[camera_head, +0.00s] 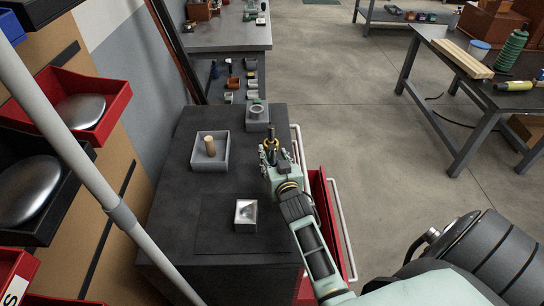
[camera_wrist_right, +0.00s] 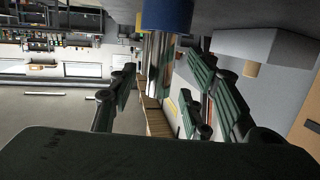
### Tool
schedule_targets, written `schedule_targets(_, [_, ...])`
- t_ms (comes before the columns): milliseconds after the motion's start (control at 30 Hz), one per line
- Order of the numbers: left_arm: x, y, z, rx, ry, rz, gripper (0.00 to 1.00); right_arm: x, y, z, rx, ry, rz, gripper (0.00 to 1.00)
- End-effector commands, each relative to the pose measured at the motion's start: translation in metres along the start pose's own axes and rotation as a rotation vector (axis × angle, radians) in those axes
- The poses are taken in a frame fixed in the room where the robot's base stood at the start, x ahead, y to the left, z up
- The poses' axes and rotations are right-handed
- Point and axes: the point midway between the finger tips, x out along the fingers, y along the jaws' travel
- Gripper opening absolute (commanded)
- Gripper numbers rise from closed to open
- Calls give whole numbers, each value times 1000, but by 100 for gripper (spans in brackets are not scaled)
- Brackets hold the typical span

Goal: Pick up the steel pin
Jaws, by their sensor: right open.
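My right gripper (camera_head: 271,158) is open over the far right part of the dark cabinet top, and its fingers point away. A slim dark upright thing with a yellowish ring (camera_head: 272,144) stands at its fingertips, partly hidden by them. In the right wrist view, which is upside down, a shiny steel pin (camera_wrist_right: 158,62) with a blue part (camera_wrist_right: 167,14) at the cabinet top shows between the open fingers of my right gripper (camera_wrist_right: 160,92). I cannot tell whether a finger touches it. My left gripper is not in view.
A grey square tray (camera_head: 222,165) with an upright tan peg (camera_head: 210,146) stands left of the gripper. A grey block with a ring (camera_head: 257,112) is beyond it. A small metal tray (camera_head: 245,222) lies nearer. A red drawer (camera_head: 320,205) stands open at the right.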

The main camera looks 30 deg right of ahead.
Motion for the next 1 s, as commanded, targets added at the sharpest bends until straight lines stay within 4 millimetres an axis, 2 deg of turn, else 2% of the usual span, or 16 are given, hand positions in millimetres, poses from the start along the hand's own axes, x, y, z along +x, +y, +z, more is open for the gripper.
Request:
schedule_targets(100, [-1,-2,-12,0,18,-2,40,17,0,-2,-2,0,0,44])
schedule_targets(200, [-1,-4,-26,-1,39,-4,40,24,0,-2,-1,0,-1,44])
schedule_targets(333, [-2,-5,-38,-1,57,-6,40,26,0,-1,-1,-1,-1,44])
schedule_targets(467, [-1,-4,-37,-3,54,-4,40,25,0,-1,-1,-1,-1,44])
schedule_targets(733, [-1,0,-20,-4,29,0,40,25,0,-1,-1,-1,-1,20])
schedule_targets(933, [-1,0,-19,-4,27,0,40,25,0,-1,-1,-1,-1,2])
schedule_targets(1000, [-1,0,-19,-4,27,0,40,25,0,-1,-1,-1,-1,0])
